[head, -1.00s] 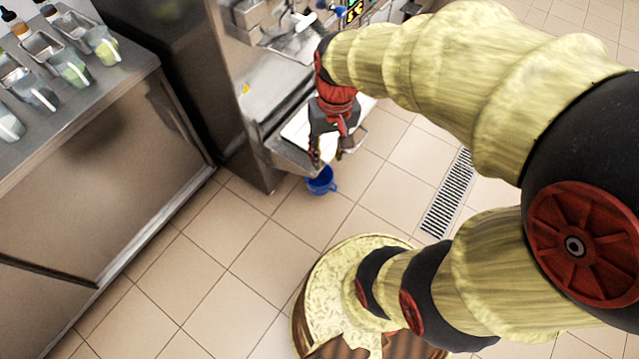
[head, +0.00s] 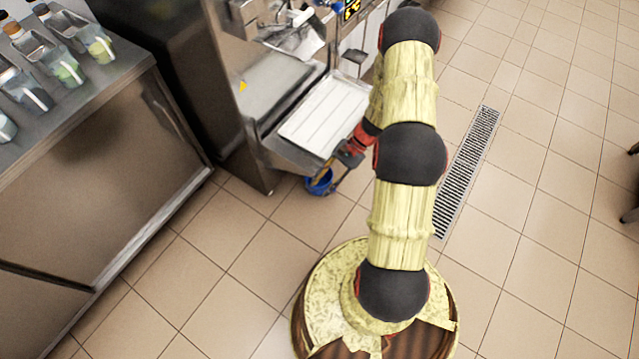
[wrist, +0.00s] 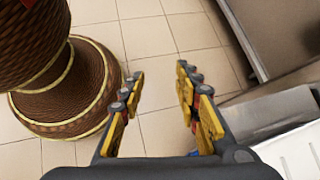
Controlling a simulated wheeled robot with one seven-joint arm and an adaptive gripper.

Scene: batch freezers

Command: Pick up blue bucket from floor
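The blue bucket (head: 319,186) stands on the tiled floor just below the front edge of the freezer's tray shelf. A small speck of blue shows low beside the right finger there, mostly hidden.
The freezer's white tray (head: 325,112) juts out close beside my gripper. A steel counter (head: 110,150) with containers stands at the left. A floor drain grate (head: 467,172) lies to the right of my arm. Open tiled floor lies in front of the counter and at right.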

